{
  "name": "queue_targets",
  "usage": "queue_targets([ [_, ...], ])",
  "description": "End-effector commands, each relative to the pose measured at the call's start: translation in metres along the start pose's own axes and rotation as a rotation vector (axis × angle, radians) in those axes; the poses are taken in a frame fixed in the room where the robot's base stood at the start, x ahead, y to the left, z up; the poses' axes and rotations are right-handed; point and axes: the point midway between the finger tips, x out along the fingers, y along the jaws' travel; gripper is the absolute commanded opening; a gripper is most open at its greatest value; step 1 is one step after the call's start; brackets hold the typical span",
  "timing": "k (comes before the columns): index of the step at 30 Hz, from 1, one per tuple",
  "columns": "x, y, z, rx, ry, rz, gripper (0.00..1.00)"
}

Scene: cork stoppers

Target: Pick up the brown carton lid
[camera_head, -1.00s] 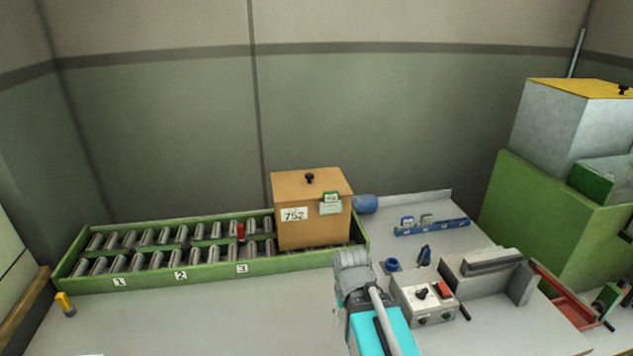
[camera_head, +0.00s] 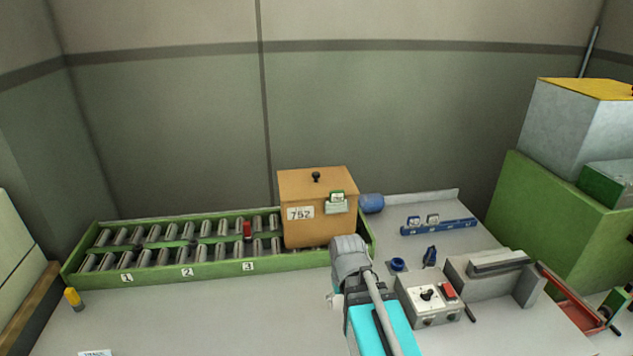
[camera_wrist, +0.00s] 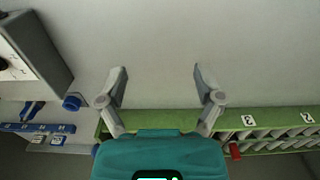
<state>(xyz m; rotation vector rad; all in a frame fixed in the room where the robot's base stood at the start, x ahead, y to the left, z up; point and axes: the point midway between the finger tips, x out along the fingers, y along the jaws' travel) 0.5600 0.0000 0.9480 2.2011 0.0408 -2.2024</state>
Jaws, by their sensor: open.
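The brown carton (camera_head: 318,220) stands on the right end of the green roller conveyor, with a label reading 752. Its brown lid (camera_head: 300,183) lies flat on top and has a black knob (camera_head: 316,176) in the middle. In the head view my arm reaches in from the bottom, in front of the carton and lower than the lid; its fingertips are hard to make out there. In the wrist view my gripper (camera_wrist: 158,75) is open and empty, its two fingers apart above the grey table. The carton cannot be made out in the wrist view.
The green conveyor (camera_head: 215,268) runs left, with a red piece (camera_head: 247,231) on it. A grey control box (camera_head: 428,300), a blue ring (camera_head: 397,265) and a blue rack (camera_head: 438,228) are on the right. The table's front left (camera_head: 200,315) is mostly clear.

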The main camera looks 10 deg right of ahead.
Motion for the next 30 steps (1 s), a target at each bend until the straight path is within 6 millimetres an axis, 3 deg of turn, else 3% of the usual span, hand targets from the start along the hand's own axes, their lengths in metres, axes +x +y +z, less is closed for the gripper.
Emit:
queue_targets([
  [1, -0.013, 0.001, -0.015, -0.014, 0.000, 0.000, 0.85],
  [8, -0.055, 0.004, -0.077, -0.119, 0.000, 0.000, 0.85],
  [30, -0.202, 0.013, -0.302, -0.504, 0.001, 0.000, 0.85],
])
